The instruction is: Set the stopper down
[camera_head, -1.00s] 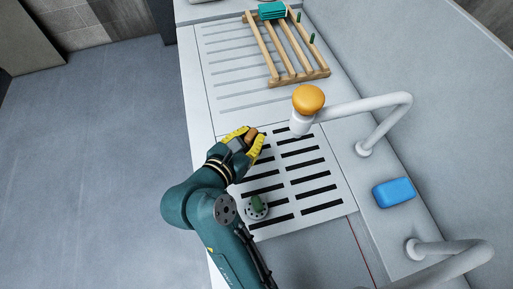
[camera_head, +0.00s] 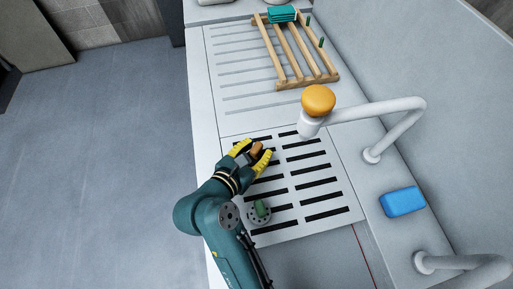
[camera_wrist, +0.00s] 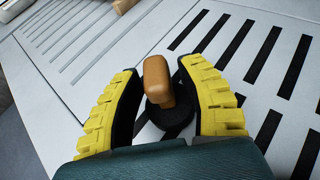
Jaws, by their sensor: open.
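The stopper has an orange-brown handle and a round black base, seen in the wrist view (camera_wrist: 158,80). It appears to stand on the white slotted panel (camera_head: 339,203), though its contact with the panel is partly hidden. In the head view only its brown top (camera_head: 257,148) shows. My gripper (camera_head: 253,151) is open, with its yellow ridged fingers on either side of the stopper. In the wrist view my gripper (camera_wrist: 160,72) shows visible gaps between the fingers and the handle.
A white tap with an orange knob (camera_head: 318,99) stands right of my gripper. A grey disc with a green knob (camera_head: 260,211) lies on the slotted panel beside my arm. A wooden rack (camera_head: 292,60) is at the back; a blue block (camera_head: 402,201) is at right.

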